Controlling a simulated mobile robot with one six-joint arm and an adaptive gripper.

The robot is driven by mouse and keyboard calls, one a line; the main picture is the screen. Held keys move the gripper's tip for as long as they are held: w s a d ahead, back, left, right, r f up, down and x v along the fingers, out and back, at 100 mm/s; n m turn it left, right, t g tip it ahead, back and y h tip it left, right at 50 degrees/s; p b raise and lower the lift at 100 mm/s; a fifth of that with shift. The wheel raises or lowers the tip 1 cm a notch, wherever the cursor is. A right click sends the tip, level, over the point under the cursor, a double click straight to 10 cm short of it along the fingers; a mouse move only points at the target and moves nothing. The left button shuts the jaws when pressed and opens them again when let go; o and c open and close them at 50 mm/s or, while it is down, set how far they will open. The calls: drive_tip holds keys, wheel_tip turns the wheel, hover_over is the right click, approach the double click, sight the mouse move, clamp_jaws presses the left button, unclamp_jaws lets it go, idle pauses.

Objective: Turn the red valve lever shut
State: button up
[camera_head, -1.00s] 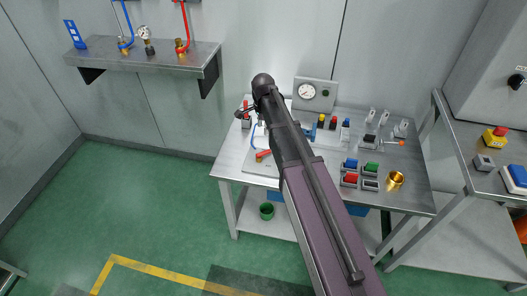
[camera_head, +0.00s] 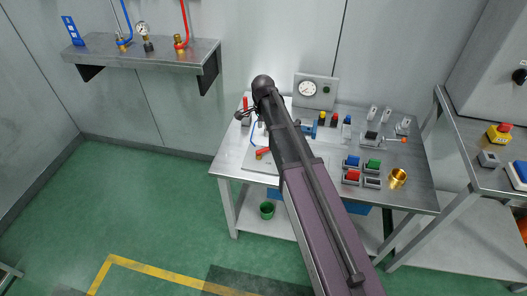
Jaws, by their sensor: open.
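A wall shelf (camera_head: 150,53) with pipes and a gauge is at upper left. Green floor is free in front.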

sight(263, 150)
drive_tip(key=shift+f+b, duration=5.25)
drive_tip(key=shift+f, duration=0.25)
clamp_jaws()
